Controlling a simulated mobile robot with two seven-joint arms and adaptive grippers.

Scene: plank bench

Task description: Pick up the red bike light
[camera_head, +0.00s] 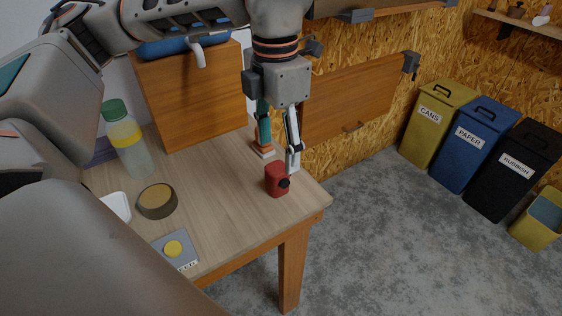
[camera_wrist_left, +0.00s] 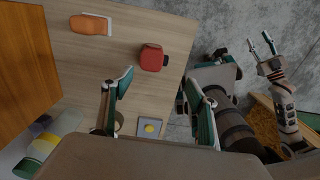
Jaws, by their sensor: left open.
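The red bike light (camera_head: 274,178) stands upright on the wooden bench near its right corner, with a dark round part on its side. It also shows in the left wrist view (camera_wrist_left: 152,58), ahead of the fingers. My left gripper (camera_head: 280,150) points down just behind and above the light, open and empty. In the left wrist view its two fingers (camera_wrist_left: 157,88) are apart, with the light beyond their tips. My right gripper (camera_wrist_left: 258,44) shows in the left wrist view beyond the bench, open and empty, and not clearly in the head view.
An orange block-like item with a white face (camera_wrist_left: 90,24) lies near the light. A bottle (camera_head: 128,145), a round tan-topped container (camera_head: 157,201), a white dish (camera_head: 116,207) and a grey plate with a yellow button (camera_head: 186,255) stand left.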

